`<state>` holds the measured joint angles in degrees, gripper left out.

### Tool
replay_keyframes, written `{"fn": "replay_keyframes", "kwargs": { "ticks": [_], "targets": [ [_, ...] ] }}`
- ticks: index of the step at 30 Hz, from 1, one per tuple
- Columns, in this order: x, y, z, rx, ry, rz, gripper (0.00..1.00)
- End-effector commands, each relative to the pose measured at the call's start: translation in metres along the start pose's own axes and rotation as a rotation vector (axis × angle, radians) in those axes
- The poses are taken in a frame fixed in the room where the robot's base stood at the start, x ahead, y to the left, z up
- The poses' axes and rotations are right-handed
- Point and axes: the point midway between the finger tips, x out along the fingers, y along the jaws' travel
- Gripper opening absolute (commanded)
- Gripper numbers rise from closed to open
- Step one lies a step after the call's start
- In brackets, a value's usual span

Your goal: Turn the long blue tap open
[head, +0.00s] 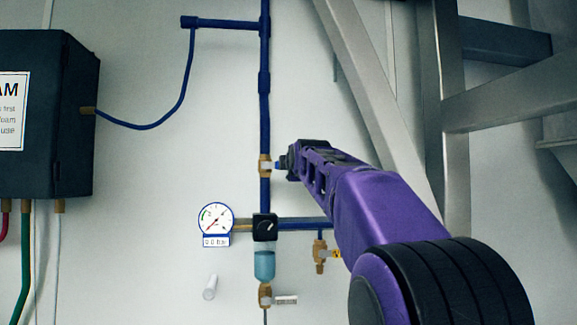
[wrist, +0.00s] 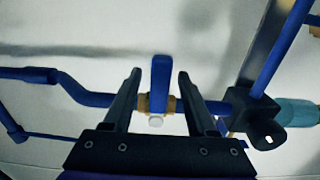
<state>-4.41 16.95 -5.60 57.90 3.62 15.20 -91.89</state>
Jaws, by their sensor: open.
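The long blue tap lever (wrist: 160,74) stands across the blue pipe at its brass valve body (wrist: 156,103) in the wrist view. In the head view the brass valve body (head: 265,165) sits on the vertical pipe, and my gripper hides most of the lever. My gripper (wrist: 159,78) is open, with one dark finger on each side of the lever. Gaps show on both sides, so the fingers look apart from it. In the head view my gripper (head: 287,160) is just right of the valve.
Below the valve are a black regulator (head: 265,227) with a teal bowl (head: 264,265), a gauge (head: 216,217) and another brass tap (head: 265,296). A brass fitting (head: 320,256) hangs at the right. A dark box (head: 45,180) is on the left wall. Metal stair beams (head: 375,90) stand at the right.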

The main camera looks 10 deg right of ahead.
Motion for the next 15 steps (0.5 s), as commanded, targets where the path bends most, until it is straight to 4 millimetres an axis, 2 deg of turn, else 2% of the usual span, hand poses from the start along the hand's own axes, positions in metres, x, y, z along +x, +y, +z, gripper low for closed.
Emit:
{"fn": "replay_keyframes", "kwargs": {
  "ticks": [9, 11, 15],
  "targets": [
    [0.0006, -0.0002, 0.0005, 0.000, 0.000, 0.000, 0.57],
    [0.0006, -0.0003, 0.0004, 0.000, 0.000, 0.000, 0.48],
    [0.0006, -0.0003, 0.0004, 0.000, 0.000, 0.000, 0.23]
  ]
}}
